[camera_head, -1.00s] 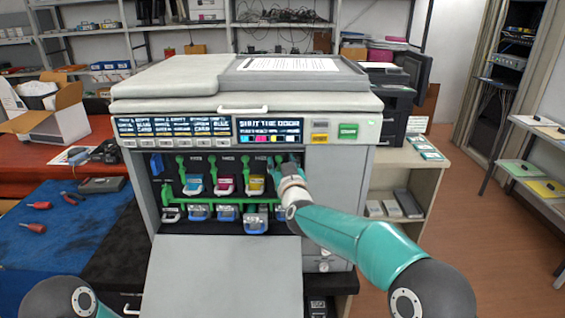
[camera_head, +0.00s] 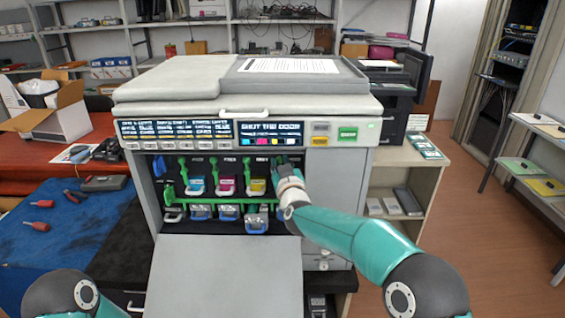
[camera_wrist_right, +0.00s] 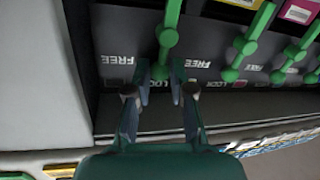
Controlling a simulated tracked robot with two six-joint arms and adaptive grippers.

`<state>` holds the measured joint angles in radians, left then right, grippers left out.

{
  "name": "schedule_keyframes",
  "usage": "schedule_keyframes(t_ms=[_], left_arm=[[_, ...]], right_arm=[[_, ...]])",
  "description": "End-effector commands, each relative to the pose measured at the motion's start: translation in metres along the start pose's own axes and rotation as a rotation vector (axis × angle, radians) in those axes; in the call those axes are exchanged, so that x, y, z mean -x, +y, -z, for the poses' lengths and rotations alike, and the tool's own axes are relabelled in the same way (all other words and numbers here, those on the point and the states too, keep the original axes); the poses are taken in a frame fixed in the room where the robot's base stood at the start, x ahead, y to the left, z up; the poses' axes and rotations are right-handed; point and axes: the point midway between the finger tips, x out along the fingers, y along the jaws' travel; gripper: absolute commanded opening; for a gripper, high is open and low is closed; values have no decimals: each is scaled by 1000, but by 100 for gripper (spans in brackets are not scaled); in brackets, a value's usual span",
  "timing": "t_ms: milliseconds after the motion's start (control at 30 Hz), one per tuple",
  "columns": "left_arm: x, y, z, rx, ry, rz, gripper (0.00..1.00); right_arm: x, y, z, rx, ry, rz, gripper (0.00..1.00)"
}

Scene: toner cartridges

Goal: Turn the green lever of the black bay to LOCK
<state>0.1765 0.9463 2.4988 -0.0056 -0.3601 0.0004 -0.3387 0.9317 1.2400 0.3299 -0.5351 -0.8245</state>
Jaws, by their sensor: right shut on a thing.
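The printer's open front shows a row of bays with green levers. The black bay is at the right end and is mostly hidden by my right gripper (camera_head: 281,166) in the head view. In the right wrist view, its green lever (camera_wrist_right: 167,38) runs down between the fingers of my right gripper (camera_wrist_right: 160,80). The gripper is shut on the lever's end. My left gripper is not in view.
Yellow (camera_head: 257,187), magenta (camera_head: 226,187) and cyan (camera_head: 195,187) cartridges sit left of the black bay. A green bar (camera_head: 215,202) runs below them. The printer's door (camera_head: 225,272) hangs open in front. Neighbouring levers (camera_wrist_right: 245,45) stand close beside the gripper.

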Motion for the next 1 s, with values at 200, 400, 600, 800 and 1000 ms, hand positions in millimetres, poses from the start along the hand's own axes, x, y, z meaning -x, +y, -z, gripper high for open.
schedule_keyframes(t_ms=[200,400,600,800,1000], left_arm=[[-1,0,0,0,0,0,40],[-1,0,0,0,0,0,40],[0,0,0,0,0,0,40],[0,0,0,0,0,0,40],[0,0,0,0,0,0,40]], right_arm=[[0,0,0,1,2,0,40],[0,0,0,0,2,0,47],[1,0,0,0,1,1,47],[13,0,1,0,1,1,47],[41,0,1,-1,1,2,47]])
